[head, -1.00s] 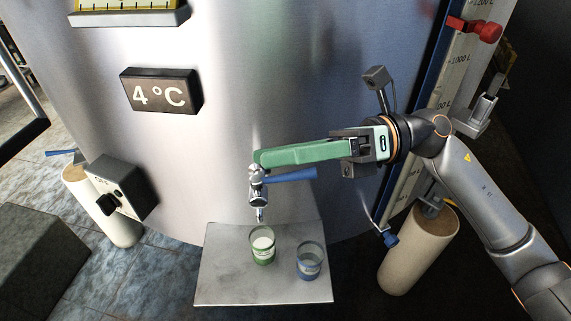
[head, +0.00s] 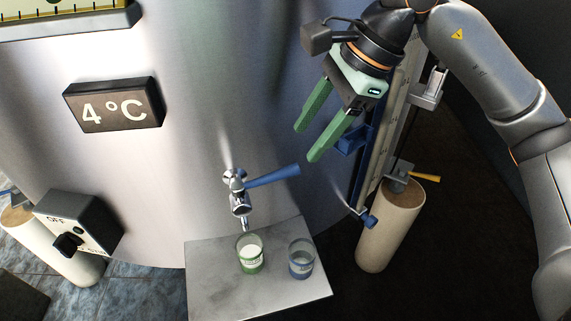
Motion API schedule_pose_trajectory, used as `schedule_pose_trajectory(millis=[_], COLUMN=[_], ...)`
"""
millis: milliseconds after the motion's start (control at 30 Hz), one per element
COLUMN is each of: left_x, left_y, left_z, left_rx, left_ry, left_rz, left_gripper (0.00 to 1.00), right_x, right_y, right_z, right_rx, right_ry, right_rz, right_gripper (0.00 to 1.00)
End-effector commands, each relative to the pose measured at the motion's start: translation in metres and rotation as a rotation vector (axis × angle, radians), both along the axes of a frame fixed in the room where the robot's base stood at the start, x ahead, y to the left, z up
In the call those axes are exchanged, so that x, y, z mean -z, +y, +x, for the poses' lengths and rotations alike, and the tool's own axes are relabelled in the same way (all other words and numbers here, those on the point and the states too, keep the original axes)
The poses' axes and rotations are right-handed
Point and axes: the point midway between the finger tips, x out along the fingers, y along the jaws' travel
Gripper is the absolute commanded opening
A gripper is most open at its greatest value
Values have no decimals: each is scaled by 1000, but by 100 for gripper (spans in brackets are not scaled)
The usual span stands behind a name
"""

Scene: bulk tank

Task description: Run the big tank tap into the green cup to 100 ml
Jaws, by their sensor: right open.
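The tank tap (head: 239,194) sticks out from the front of the big steel tank (head: 215,110). Its blue lever (head: 272,176) points to the right. The green cup (head: 250,253) stands upright on the metal shelf under the spout and has white liquid in it; I cannot read its level against a mark. The blue cup (head: 301,259) stands to its right. My right gripper (head: 307,143) is open and empty, above and to the right of the lever, apart from it. My left gripper is not in view.
The metal shelf (head: 215,284) has bare room at its left. A temperature display (head: 114,105) reads 4 °C. A switch box (head: 78,224) sits at lower left. A blue-edged gauge scale (head: 382,147) and a pale cylindrical leg (head: 391,230) stand at right.

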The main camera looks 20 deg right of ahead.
Motion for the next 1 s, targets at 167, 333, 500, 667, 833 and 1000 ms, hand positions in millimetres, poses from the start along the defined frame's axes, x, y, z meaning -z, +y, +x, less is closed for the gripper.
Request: schedule_pose_trajectory(millis=[167, 333, 500, 667, 833, 1000], left_x=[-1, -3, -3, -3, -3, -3], left_y=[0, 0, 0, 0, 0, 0], left_z=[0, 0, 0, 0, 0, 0], left_rx=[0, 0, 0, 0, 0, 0], left_ry=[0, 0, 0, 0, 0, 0], left_rz=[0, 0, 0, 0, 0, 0], left_gripper=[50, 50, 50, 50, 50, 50], right_x=[36, 61, 74, 78, 78, 77], right_y=[16, 27, 32, 34, 34, 33], right_z=[5, 11, 14, 15, 15, 15], right_rx=[-3, -3, -2, -2, -1, -1], right_ry=[4, 3, 1, 0, 0, 1], right_rz=[1, 2, 3, 4, 4, 3], right_gripper=[57, 57, 57, 57, 57, 39])
